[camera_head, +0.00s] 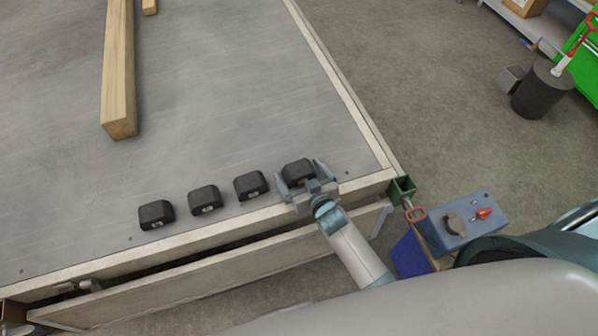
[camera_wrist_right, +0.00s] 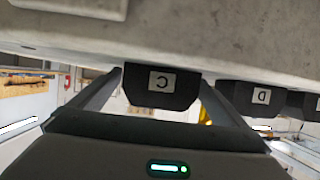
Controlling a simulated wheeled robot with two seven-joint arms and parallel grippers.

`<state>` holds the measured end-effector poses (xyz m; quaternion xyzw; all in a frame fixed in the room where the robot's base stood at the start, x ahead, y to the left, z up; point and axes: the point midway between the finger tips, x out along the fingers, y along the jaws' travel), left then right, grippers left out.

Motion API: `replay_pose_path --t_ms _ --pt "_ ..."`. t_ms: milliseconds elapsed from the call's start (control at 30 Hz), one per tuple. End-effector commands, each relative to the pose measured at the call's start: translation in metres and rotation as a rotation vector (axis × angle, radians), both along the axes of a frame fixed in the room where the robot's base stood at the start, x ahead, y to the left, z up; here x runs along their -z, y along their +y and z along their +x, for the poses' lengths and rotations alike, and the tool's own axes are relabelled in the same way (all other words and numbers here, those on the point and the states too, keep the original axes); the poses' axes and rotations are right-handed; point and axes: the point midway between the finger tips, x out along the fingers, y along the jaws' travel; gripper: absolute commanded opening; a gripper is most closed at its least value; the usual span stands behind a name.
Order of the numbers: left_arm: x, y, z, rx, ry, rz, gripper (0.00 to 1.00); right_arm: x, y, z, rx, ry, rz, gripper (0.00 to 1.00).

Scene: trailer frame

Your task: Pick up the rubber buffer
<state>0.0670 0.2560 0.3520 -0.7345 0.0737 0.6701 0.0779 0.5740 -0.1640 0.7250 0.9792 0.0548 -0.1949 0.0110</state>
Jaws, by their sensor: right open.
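A row of black rubber buffers lies along the near edge of the grey trailer bed (camera_head: 230,90). My right gripper (camera_head: 300,174) is open at the rightmost buffer (camera_head: 297,170), with one finger on each side of it. In the right wrist view, which looks upside down, this buffer (camera_wrist_right: 162,88) bears a label that reads C and sits between the fingers. A second buffer (camera_wrist_right: 255,98), labelled D, is outside them. The other buffers (camera_head: 250,184), (camera_head: 204,199) and (camera_head: 156,214) stand to the left. Finger contact cannot be told. My left gripper is not in view.
A long wooden beam (camera_head: 119,70) lies on the bed behind the buffers. A blue-grey box with a red knob (camera_head: 466,222) stands right of the trailer's corner. A dark bin (camera_head: 541,90) is on the floor at far right. The bed between beam and right edge is clear.

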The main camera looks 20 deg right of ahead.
Motion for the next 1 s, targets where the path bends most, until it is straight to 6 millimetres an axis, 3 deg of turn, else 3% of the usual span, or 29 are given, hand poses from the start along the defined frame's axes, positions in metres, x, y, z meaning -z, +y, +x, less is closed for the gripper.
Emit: replay_pose_path --t_ms 33,233,667,1000 --pt "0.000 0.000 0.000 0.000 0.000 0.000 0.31 0.000 0.000 0.000 0.000 0.000 0.000 0.91" --pt "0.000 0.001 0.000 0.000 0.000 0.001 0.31 0.000 0.000 0.000 0.000 0.000 0.000 0.44" --pt "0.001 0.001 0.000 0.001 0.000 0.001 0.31 -0.006 0.000 0.001 0.000 -0.004 0.001 0.44" --pt "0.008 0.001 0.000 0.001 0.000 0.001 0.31 -0.042 0.000 0.000 -0.001 -0.005 0.000 0.44"
